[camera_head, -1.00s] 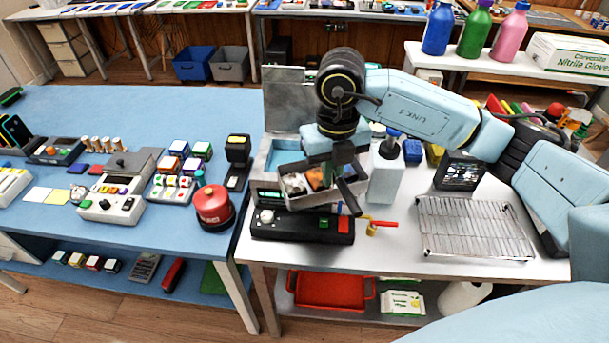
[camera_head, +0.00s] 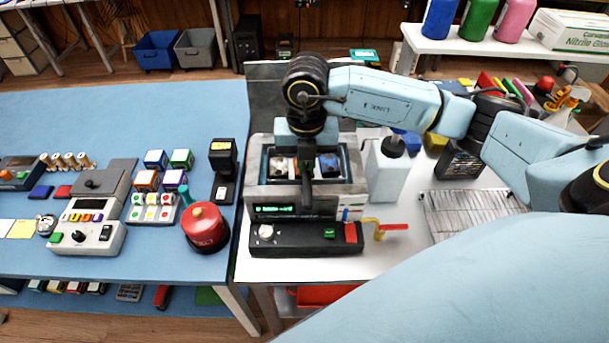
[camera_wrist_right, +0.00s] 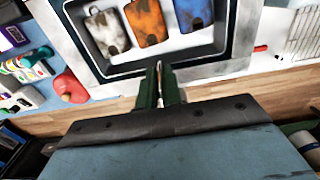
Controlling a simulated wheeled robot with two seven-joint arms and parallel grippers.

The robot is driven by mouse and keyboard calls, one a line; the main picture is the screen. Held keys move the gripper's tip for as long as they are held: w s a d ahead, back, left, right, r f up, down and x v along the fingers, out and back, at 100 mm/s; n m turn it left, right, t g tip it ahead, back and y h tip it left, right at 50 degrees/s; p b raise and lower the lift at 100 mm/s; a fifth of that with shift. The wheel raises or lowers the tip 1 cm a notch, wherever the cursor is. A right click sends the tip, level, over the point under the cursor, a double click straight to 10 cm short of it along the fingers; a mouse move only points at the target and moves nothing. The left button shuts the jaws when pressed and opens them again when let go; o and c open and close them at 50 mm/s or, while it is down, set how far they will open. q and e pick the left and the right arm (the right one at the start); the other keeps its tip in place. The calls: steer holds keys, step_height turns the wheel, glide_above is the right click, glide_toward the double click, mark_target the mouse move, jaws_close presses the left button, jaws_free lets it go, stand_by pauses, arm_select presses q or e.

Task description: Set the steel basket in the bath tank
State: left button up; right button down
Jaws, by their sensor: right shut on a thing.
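The bath tank (camera_head: 262,190) is a grey steel box with a green display on its front, on the white bench in the head view. Its rim also shows in the right wrist view (camera_wrist_right: 245,38). The steel basket (camera_wrist_right: 122,60) lies within the tank's opening and holds a whitish, an orange and a blue piece. My right gripper (camera_head: 305,172) points down over the tank's front part. In the right wrist view its fingers (camera_wrist_right: 160,80) are closed together at the basket's near edge; the exact grip is partly hidden. I cannot tell if the basket touches the tank bottom. My left gripper is out of view.
A red canister (camera_head: 205,228) stands on the blue table to the left.

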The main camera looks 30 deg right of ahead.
steer(key=shift+f, duration=0.65)
step_height(320, 180, down, 2)
steer(key=shift+f, duration=0.55)
steer(key=shift+w, duration=0.1)
steer(key=shift+f, duration=0.15)
steer(key=c, duration=1.6)
jaws_free()
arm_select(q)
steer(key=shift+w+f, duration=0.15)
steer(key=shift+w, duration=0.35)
arm_select(e)
steer(key=shift+o, duration=0.2)
